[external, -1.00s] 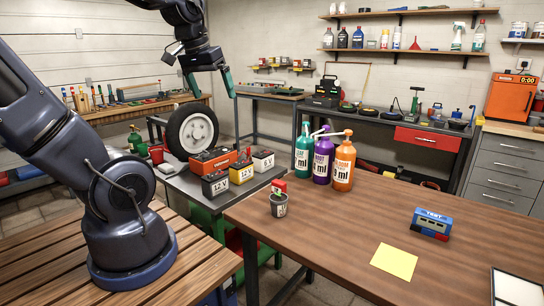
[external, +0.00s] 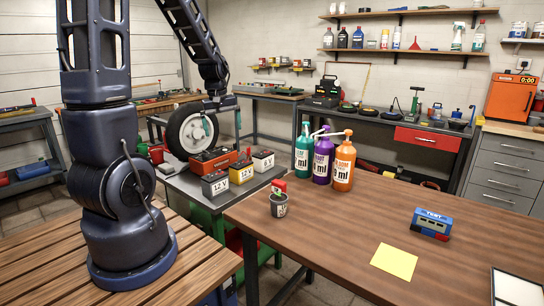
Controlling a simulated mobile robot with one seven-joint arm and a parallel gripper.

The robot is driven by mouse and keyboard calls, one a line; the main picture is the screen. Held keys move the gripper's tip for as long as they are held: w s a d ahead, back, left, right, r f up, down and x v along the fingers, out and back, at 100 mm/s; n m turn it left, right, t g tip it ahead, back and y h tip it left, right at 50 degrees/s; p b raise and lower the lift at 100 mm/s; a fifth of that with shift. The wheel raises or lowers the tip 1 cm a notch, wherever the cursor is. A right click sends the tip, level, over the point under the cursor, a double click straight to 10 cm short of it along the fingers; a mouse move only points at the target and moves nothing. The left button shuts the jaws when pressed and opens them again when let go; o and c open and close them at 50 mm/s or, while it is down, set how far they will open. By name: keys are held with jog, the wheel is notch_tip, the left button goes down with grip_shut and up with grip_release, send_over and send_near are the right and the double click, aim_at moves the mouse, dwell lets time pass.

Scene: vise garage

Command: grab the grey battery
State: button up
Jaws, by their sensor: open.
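Three small 12 V batteries stand in a slanted row on the grey side table (external: 180,186). The front one is grey (external: 215,187), the middle one is yellow (external: 240,174) and the back one is white (external: 263,161). My gripper (external: 222,126) is above and behind the row, near the wheel, with its fingers apart and pointing down. It is empty and touches none of the batteries. One finger shows against the wheel.
A red-orange battery charger (external: 210,160) lies right behind the batteries. A wheel (external: 190,132) stands behind it. The brown workbench (external: 330,230) holds a small pot (external: 278,204) and three pump bottles (external: 322,160). Its middle is clear.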

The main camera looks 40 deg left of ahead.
aim_at(215, 175)
jog(key=a+f+n, duration=0.2)
jog(key=a+f, duration=0.1)
jog(key=f, duration=0.2)
jog(key=a+f+n+g, duration=0.1)
jog(key=a+f+n, duration=0.1)
jog(key=a+f, duration=0.2)
jog(key=w+a+f+n, duration=0.1)
jog(key=a+f, duration=0.2)
jog(key=f, duration=0.4)
jog(key=shift+w+a+n+g, duration=0.1)
jog(key=shift+a+n+g, duration=0.05)
jog(key=shift+n+g, duration=0.2)
jog(key=shift+f, duration=2.75)
jog(key=shift+d+f, duration=0.25)
jog(key=shift+f, duration=0.7)
jog(key=shift+d+f, duration=0.25)
jog(key=shift+f, duration=1.45)
jog(key=shift+w, duration=0.1)
jog(key=c, duration=1.4)
jog(key=shift+r, duration=0.1)
